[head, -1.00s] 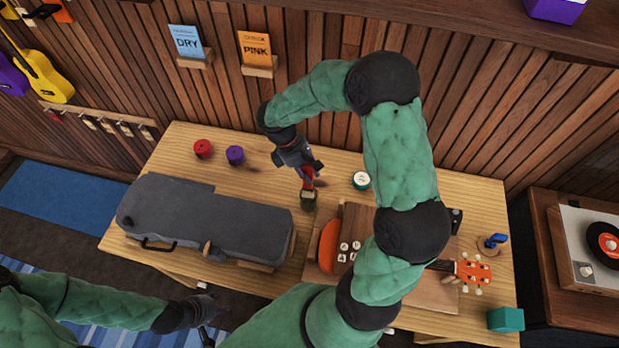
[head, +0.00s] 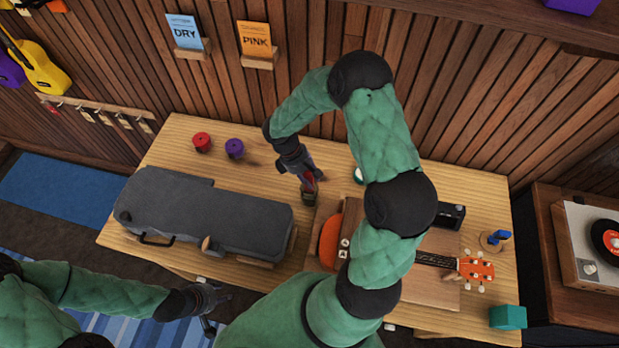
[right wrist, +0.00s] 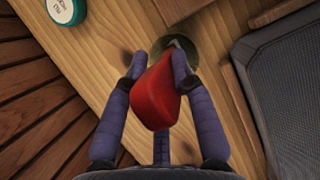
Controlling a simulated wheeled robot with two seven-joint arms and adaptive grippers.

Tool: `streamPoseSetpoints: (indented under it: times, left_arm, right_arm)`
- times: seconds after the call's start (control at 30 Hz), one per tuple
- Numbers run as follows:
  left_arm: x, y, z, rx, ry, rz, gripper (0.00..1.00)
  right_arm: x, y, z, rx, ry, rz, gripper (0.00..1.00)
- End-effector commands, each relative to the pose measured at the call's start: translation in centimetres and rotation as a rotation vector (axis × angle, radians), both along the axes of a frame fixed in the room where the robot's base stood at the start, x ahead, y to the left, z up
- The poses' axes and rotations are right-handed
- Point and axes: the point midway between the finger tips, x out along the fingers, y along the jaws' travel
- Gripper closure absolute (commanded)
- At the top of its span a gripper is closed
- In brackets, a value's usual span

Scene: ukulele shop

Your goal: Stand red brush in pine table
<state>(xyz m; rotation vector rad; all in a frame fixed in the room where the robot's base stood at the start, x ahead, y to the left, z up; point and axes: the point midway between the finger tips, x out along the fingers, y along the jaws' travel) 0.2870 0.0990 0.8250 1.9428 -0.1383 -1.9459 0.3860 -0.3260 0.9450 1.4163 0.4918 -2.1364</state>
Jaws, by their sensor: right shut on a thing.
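The red brush (right wrist: 157,95) is between the two fingers of my right gripper (right wrist: 158,66), which is shut on it. Its red handle end faces the wrist camera. In the head view, my right gripper (head: 309,184) points down over the middle of the pine table (head: 190,165). A dark green round thing (right wrist: 183,52) is just beyond the fingertips; I cannot tell whether the brush's hidden lower end is inside it or above it. My left gripper (head: 208,298) is empty-looking at the table's front left, off the tabletop; its finger opening is unclear.
A grey case (head: 200,212) lies left of my right gripper. An orange ukulele (head: 328,243) lies to the right, partly behind my arm. A red pot (head: 202,142), a purple pot (head: 234,148) and a white-lidded tin (right wrist: 64,9) stand at the back.

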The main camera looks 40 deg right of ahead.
Motion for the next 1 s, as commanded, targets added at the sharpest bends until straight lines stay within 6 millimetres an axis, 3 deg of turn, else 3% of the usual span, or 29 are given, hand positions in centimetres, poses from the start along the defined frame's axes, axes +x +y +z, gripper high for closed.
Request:
streamPoseSetpoints:
  times: [0.37, 0.4, 0.47, 0.5, 0.83, 1.0]
  left_arm:
    - [0.0, 0.0, -0.3, 0.000, 0.000, 0.000, 0.60]
    - [0.0, 0.0, -0.4, 0.000, 0.000, 0.000, 0.60]
    - [0.0, 0.0, -0.3, 0.000, 0.000, 0.000, 0.60]
    - [0.0, 0.0, -0.3, 0.000, 0.000, 0.000, 0.60]
    - [0.0, 0.0, -0.2, 0.000, 0.000, 0.000, 0.60]
    - [0.0, 0.0, 0.2, 0.000, 0.000, 0.000, 0.60]
  right_arm:
    - [0.1, 0.0, -0.5, 0.000, -0.002, -0.001, 1.00]
    - [0.1, 0.0, -0.6, 0.000, -0.002, -0.001, 0.72]
    - [0.1, 0.0, -0.5, 0.000, -0.002, -0.001, 0.55]
    - [0.1, 0.0, -0.5, 0.000, -0.002, -0.001, 0.51]
    - [0.1, 0.0, -0.3, 0.000, -0.002, -0.001, 0.51]
    - [0.5, 0.2, 1.0, -0.001, -0.005, 0.001, 0.51]
